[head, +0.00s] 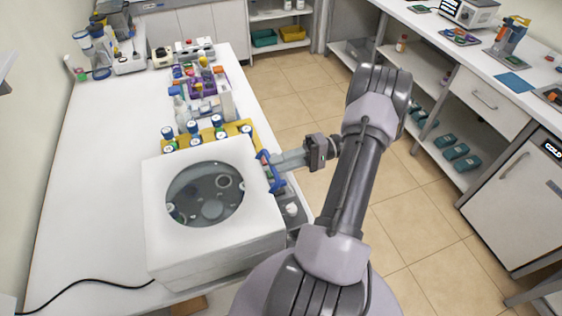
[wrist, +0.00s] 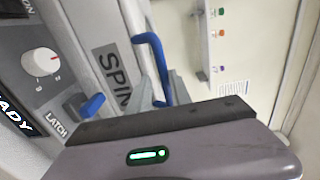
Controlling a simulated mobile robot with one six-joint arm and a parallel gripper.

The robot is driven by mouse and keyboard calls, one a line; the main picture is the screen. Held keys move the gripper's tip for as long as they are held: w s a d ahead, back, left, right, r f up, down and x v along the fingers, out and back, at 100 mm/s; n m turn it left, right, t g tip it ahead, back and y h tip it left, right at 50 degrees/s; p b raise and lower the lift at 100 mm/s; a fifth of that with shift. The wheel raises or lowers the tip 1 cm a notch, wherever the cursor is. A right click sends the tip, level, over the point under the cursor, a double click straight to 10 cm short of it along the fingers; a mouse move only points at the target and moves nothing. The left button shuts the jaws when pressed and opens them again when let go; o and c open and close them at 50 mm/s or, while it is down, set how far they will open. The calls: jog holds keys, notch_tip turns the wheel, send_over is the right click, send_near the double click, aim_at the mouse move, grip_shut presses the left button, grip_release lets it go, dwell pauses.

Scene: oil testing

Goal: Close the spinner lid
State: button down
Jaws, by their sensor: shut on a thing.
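The spinner is a white box with a flat white lid (head: 240,165) that has a round clear window (head: 205,194). The lid lies about level over the box; I cannot tell whether it is fully down. A blue handle (head: 272,175) is at its right side. My gripper (head: 280,160) reaches it from the right and is shut on this handle. In the wrist view the blue handle (wrist: 149,40) runs between the grey fingers of my gripper (wrist: 160,92). The spinner's front panel shows a white knob (wrist: 40,61) and a blue latch (wrist: 92,105).
Behind the spinner a yellow rack (head: 245,127) holds several vials, with bottles and a purple rack (head: 203,88) beyond. The white bench (head: 95,180) is clear on the left, apart from a black cable (head: 90,281). Open tiled floor (head: 405,200) lies right of the bench.

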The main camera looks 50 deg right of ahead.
jog(key=shift+s+a+f, duration=0.15)
jog(key=shift+f, duration=0.25)
jog(key=c, duration=1.4)
grip_release()
jog(key=shift+c, duration=0.2)
jog(key=shift+w+r, duration=0.15)
jog(key=shift+w, duration=0.05)
